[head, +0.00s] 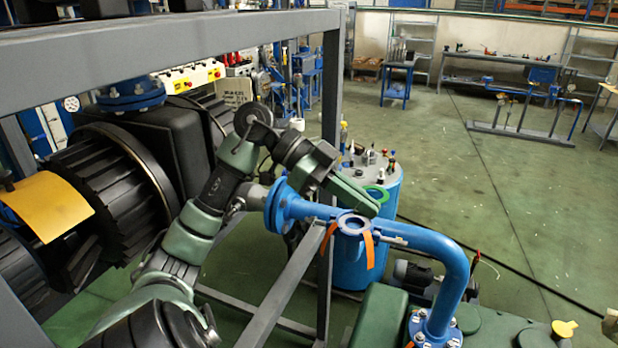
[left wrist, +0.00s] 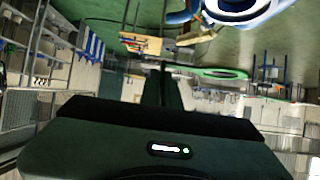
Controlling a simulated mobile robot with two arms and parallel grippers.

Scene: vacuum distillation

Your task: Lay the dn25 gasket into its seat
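The green dn25 gasket (head: 377,190) is a thin ring at the tip of my left gripper (head: 372,205). It also shows in the left wrist view (left wrist: 222,73), nearly flat, with its edge at the fingers (left wrist: 164,80). The fingers look closed on this edge. The seat is the upward-facing grey flange (head: 353,223) on the blue pipework, just below and left of the gasket in the head view. Its blue-rimmed opening shows at the top of the left wrist view (left wrist: 240,12). The gasket is apart from the flange. My right gripper is not in view.
Orange strips (head: 369,250) hang by the flange. A blue pipe (head: 440,245) bends down to its right. A blue vessel (head: 392,190) with bottles on top stands behind. A grey frame post (head: 331,110) rises close to my left arm. Open green floor (head: 520,180) lies right.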

